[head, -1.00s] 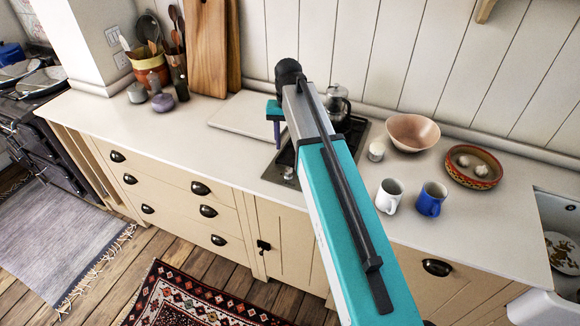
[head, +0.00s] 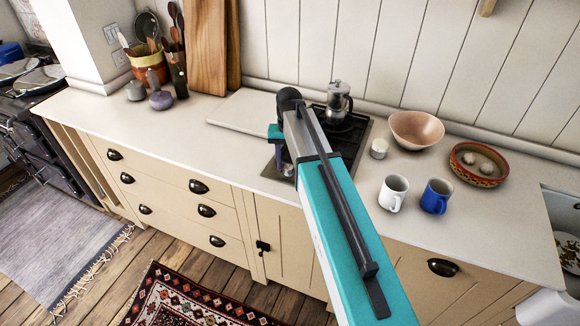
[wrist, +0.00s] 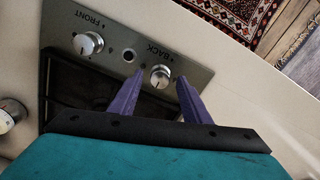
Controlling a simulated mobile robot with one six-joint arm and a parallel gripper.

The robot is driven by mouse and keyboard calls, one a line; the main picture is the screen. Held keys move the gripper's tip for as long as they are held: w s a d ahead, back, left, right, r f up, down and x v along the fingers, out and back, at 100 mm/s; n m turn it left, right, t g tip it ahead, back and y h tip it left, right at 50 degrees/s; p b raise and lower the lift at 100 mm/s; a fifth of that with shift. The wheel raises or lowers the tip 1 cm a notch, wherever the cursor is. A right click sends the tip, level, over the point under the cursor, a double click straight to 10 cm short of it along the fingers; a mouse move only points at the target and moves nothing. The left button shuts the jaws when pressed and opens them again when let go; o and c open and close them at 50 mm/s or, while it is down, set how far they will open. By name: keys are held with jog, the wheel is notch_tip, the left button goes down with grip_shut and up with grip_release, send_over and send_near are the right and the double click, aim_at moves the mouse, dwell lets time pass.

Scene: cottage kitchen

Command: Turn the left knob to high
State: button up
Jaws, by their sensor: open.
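The hob (head: 352,140) is set into the counter, with a steel front strip. In the wrist view, which looks from the opposite side, this strip (wrist: 190,85) carries two silver knobs. The left knob (wrist: 160,76), at the right in this view, is beside the label BACK. The other knob (wrist: 88,43) is beside the label FRONT. My gripper (wrist: 160,79) is open, its purple fingers on either side of the left knob as seen from above; I cannot tell whether they touch it. In the head view my gripper (head: 288,160) is low over the hob's left front corner.
A moka pot (head: 339,97) stands on the hob's back. A white timer (head: 379,148), a pink bowl (head: 415,129), a patterned dish (head: 478,163), a white mug (head: 393,192) and a blue mug (head: 435,196) stand to the right. A pale board (head: 240,111) lies to the left.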

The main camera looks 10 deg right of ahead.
jog(key=shift+f, duration=0.3)
jog(key=c, duration=1)
jog(key=shift+c, duration=0.2)
